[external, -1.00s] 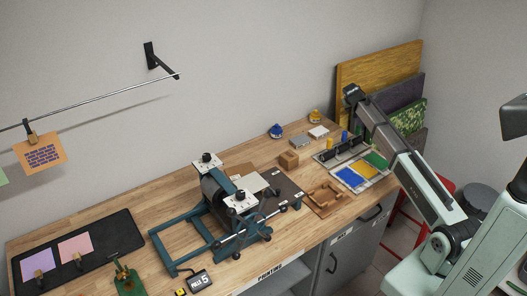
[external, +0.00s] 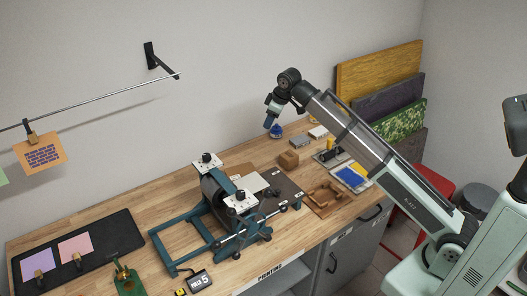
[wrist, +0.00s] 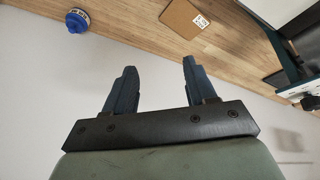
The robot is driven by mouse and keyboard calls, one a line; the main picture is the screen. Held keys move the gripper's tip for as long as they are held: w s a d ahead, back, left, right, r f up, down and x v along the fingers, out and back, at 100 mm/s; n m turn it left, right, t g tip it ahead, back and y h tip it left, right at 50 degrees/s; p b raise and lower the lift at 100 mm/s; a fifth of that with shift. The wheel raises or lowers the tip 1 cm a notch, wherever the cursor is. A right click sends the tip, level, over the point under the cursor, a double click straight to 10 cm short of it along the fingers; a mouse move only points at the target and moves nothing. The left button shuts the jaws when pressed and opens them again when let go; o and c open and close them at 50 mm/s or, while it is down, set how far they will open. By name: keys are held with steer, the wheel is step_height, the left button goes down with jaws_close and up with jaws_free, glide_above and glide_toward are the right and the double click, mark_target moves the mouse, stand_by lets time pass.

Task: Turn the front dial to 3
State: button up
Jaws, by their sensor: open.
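The press (external: 214,190) stands on the wooden bench, a dark roller in a teal frame. Two white plates with black knobs sit on top of it: the rear dial (external: 207,159) and the front dial (external: 240,197), nearer the bench's front edge. The dial markings are too small to read. My gripper (external: 268,122) is raised above the back of the bench, behind and right of the press, apart from both dials. In the wrist view my gripper (wrist: 160,75) is open, with nothing between its blue fingers. Part of the press (wrist: 300,80) shows at the right edge there.
A blue-topped pot (external: 277,132) stands at the back; it also shows in the wrist view (wrist: 76,22). Wooden blocks (external: 288,159) and ink trays (external: 351,177) lie right of the press. A small display (external: 199,281) reading 5 sits in front. A rail (external: 95,100) hangs at left.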

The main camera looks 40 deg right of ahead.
steer(key=s+a+r+n+g+y, duration=0.1)
steer(key=s+a+r+n, duration=0.2)
steer(key=s+a, duration=0.4)
steer(key=s+a+r+n+g+y, duration=0.1)
steer(key=s+a+r+n, duration=0.1)
steer(key=s+a+r, duration=0.35)
steer(key=n+g+y, duration=0.1)
steer(key=n+g, duration=0.1)
steer(key=n, duration=0.3)
glide_toward(241, 193)
steer(key=x, duration=0.8)
steer(key=shift+a+f, duration=0.1)
steer(key=shift+f, duration=0.25)
steer(key=c, duration=1)
